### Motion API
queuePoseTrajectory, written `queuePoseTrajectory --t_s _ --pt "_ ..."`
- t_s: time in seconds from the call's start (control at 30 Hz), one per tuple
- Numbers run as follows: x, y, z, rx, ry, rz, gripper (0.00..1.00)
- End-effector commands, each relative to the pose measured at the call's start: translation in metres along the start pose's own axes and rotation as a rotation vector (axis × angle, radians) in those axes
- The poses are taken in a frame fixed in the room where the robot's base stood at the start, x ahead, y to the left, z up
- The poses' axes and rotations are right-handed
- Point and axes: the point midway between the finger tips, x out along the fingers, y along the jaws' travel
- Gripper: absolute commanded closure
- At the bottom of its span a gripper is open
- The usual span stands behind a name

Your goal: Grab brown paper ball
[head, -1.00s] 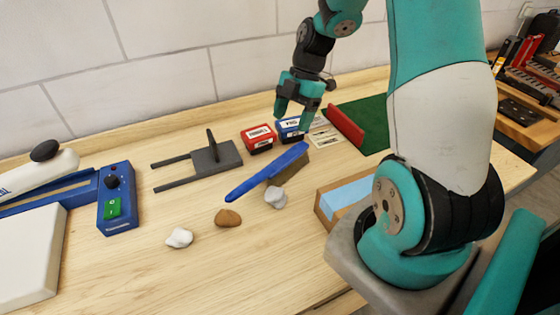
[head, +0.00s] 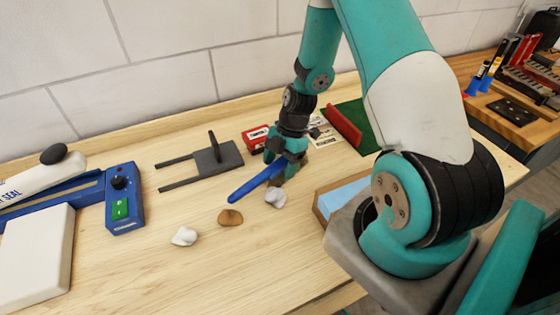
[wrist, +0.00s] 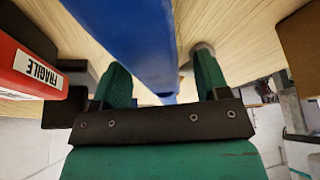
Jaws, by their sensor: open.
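The brown paper ball (head: 230,217) lies on the bench in the head view, between a white crumpled ball (head: 184,236) to its left and a grey-white one (head: 275,197) to its right. My gripper (head: 280,165) is open, behind and to the right of the brown ball, over the blue-handled brush (head: 254,184). In the wrist view my gripper (wrist: 163,82) has its two green fingers on either side of the blue brush handle (wrist: 135,35). I cannot tell whether they touch it. I cannot make out the brown ball in the wrist view.
A red box (head: 256,138) and a grey two-pronged fixture (head: 215,158) stand behind. A blue switch box (head: 124,200) and a sealer are at left. A tray with a light blue inside (head: 340,200) is at right. The bench in front of the balls is clear.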

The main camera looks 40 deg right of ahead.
Motion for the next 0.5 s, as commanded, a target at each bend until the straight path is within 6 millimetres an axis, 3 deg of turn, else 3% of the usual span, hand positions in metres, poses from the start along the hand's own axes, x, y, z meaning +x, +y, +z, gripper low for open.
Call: queuePoseTrajectory --t_s 0.13,0.4,0.5 --pt "0.0 0.0002 0.0002 0.0 -0.001 0.001 0.32" --pt "-0.0003 0.0002 0.0003 0.0 0.0 0.0 0.92" --pt "-0.0006 0.0003 0.0001 0.0 0.0 0.001 0.97"
